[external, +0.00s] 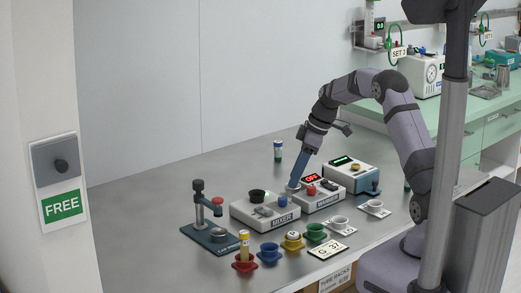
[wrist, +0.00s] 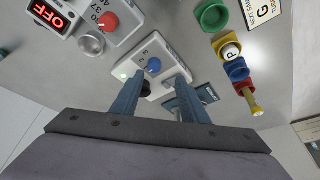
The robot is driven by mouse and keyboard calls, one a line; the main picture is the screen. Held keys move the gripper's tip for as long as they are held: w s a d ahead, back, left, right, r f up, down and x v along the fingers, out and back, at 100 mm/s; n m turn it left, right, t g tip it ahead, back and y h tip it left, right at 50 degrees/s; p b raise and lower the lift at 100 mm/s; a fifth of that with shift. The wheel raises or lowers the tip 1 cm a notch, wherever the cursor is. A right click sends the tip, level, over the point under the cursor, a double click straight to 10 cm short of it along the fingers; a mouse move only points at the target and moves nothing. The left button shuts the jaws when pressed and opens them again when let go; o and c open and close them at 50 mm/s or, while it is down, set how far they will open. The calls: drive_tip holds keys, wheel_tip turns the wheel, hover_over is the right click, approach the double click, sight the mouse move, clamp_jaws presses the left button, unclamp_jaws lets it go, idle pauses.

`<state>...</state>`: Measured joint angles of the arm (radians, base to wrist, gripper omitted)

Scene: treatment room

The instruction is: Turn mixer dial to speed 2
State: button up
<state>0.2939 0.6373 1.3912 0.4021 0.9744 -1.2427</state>
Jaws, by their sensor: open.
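The mixer (external: 265,218) is a white box labelled MIXER, with a blue dial (external: 283,201) and a black cup (external: 257,195) on top. In the wrist view, the mixer (wrist: 175,67) lies ahead of my fingers, and its blue dial (wrist: 154,65) appears between the two fingertips. I cannot read the dial's setting. My gripper (external: 293,184) points down just behind the mixer, close to the warmer. In the wrist view, my gripper (wrist: 158,76) has its blue fingers wide apart with nothing held. The black cup is partly hidden by the left finger there.
The warmer (external: 325,200), with a red knob (external: 311,190) and a display reading OFF (wrist: 48,14), stands right beside the mixer. A stand (external: 207,225) is at the left. Coloured cups, including a green one (external: 316,232), line the front edge. The table behind is mostly clear.

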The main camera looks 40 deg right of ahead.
sight(283, 198)
drive_tip(key=shift+w+d+p+x, duration=0.15)
drive_tip(key=shift+p+x, duration=0.25)
drive_tip(key=shift+x, duration=0.85)
drive_tip(key=shift+w+d+p+x, duration=0.1)
drive_tip(key=shift+w+p+x, duration=0.2)
drive_tip(key=shift+x, duration=0.95)
drive_tip(key=shift+w+d+p+x, duration=0.15)
drive_tip(key=shift+p+x, duration=0.3)
drive_tip(key=shift+x, duration=0.85)
drive_tip(key=shift+a+r, duration=0.1)
drive_tip(key=shift+a, duration=0.05)
clamp_jaws()
